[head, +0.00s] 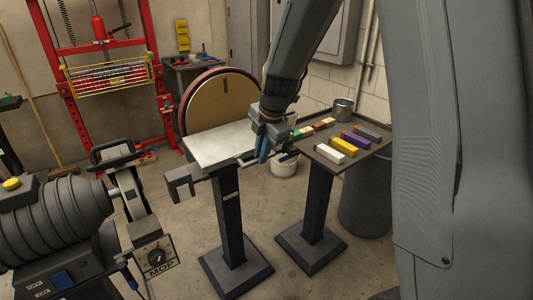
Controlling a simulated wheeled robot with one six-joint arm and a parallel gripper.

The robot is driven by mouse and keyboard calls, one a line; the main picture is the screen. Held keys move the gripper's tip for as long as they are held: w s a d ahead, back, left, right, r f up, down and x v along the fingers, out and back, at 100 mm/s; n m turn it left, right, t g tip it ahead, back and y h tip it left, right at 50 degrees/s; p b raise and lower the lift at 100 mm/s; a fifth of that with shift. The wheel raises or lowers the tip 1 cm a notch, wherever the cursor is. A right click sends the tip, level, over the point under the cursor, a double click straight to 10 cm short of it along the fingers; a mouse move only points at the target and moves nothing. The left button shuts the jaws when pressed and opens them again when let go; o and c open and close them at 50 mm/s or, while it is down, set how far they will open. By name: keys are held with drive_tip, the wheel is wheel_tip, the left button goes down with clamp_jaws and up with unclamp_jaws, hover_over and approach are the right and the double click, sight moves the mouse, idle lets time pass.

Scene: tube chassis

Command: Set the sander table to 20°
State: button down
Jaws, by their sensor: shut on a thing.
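The sander table (211,150) is a pale flat plate in front of the big round sanding disc (222,103) with its brown face. It stands on a dark pedestal and looks near level; I see no readable angle scale. My gripper (262,154), with blue fingers, is at the table's right front edge, pointing down. It is shut on a small part there, mostly hidden by the fingers. A thin light bar (247,162) shows just left of the fingers, under the table edge. I cannot tell whether it is the held part.
A dark side table (322,154) with coloured bars and a metal can (342,110) stands close right of my gripper. A grey motor machine (60,215) marked MOP is at the front left. A red press frame (65,95) stands behind. Floor is open between the pedestals and the machine.

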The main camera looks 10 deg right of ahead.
drive_tip(key=shift+s+f+b, duration=0.15)
drive_tip(key=shift+f+b, duration=0.6)
drive_tip(key=shift+f, duration=0.6)
drive_tip(key=c, duration=1.8)
unclamp_jaws()
drive_tip(key=shift+d, duration=0.1)
drive_tip(key=shift+r, duration=0.1)
drive_tip(key=shift+r, duration=0.1)
drive_tip(key=b+v, duration=0.1)
drive_tip(key=v, duration=0.6)
drive_tip(key=shift+r, duration=0.4)
